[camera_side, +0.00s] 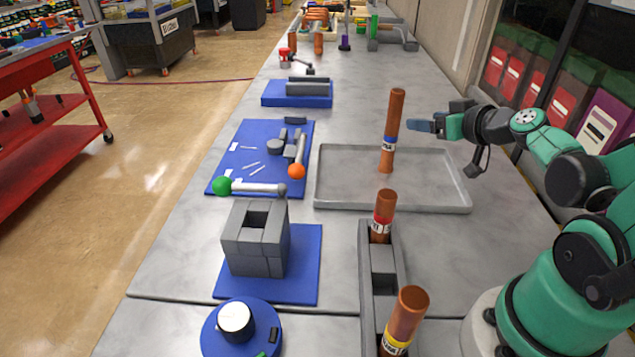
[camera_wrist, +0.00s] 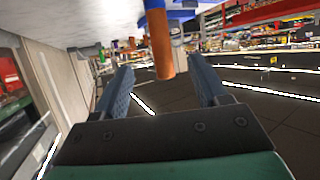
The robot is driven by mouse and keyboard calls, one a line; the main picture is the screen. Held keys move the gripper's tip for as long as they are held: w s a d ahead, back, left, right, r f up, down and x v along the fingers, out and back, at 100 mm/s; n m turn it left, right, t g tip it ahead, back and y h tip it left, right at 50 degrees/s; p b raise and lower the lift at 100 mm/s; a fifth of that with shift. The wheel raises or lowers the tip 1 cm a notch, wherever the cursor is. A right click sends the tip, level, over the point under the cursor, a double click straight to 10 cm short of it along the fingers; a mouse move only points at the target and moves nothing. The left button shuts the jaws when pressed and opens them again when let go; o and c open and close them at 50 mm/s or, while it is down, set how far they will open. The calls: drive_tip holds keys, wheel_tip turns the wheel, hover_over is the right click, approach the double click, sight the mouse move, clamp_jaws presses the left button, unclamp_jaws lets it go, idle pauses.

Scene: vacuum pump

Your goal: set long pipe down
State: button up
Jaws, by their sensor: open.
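A long copper-brown pipe (camera_side: 396,112) with a blue label band stands upright in the shallow grey tray (camera_side: 335,180). My gripper (camera_side: 412,125) is open and level, just right of the pipe's middle in the side view, with a small gap between them. In the wrist view the scene appears upside down. There the pipe (camera_wrist: 160,45) shows beyond and between the spread fingers of my gripper (camera_wrist: 161,78), and nothing is held.
Two other copper pipes, red-labelled (camera_side: 383,214) and yellow-labelled (camera_side: 405,318), stand in a grey rack (camera_side: 367,270) in front of the tray. Blue mats with grey parts (camera_side: 257,240) lie to the left. The tray's floor around the pipe is clear.

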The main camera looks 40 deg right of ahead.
drive_tip(key=s+a+n+g+y, duration=0.1)
drive_tip(key=a+n+g+y, duration=0.2)
drive_tip(key=a, duration=1.2)
drive_tip(key=g, duration=0.3)
drive_tip(key=shift+s+a+f+y, duration=0.15)
drive_tip(key=shift+s+y, duration=0.1)
drive_tip(key=shift+y, duration=0.05)
